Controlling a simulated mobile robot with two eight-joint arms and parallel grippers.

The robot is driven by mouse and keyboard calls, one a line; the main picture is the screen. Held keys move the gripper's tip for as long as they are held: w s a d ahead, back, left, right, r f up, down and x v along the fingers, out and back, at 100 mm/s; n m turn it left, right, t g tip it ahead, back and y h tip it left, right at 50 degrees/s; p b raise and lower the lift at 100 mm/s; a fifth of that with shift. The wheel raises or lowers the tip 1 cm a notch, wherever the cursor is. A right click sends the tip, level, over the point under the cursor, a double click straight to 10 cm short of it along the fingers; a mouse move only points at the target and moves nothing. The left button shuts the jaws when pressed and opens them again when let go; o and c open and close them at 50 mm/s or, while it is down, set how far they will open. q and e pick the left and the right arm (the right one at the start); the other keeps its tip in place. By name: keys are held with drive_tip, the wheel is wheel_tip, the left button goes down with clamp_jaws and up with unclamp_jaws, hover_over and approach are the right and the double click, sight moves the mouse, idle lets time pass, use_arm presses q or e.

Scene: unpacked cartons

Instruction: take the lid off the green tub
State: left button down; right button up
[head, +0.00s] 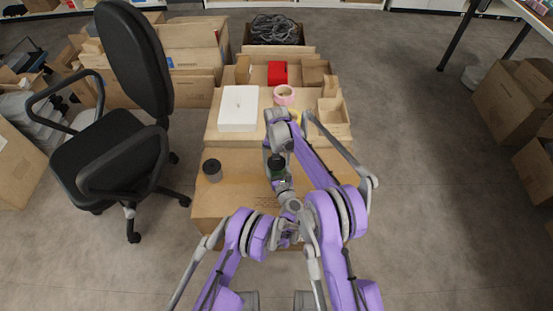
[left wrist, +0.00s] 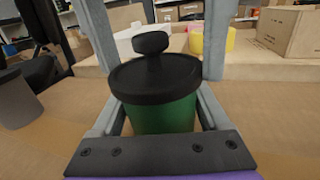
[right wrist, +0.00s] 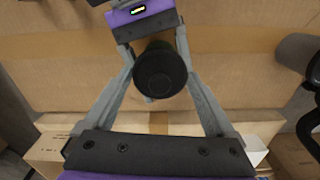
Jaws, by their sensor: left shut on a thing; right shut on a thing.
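The green tub (left wrist: 165,118) stands upright on the cardboard surface, with its black knobbed lid (left wrist: 155,85) seated on top; I see no gap between them. In the head view the tub (head: 281,181) is mostly hidden by my arms. My left gripper (head: 283,186) is shut around the tub's body from the near side. My right gripper (right wrist: 155,52) reaches down from above, its fingers on either side of the lid, shut on it. The lid's dark round top (right wrist: 160,75) fills the space between the fingers in the right wrist view.
A dark grey cup (head: 212,171) stands to the left. An office chair (head: 110,150) is at left.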

drive_tip(key=shift+r, duration=0.15)
drive_tip(key=shift+r, duration=1)
drive_tip(key=shift+r, duration=2)
use_arm(q)
unclamp_jaws()
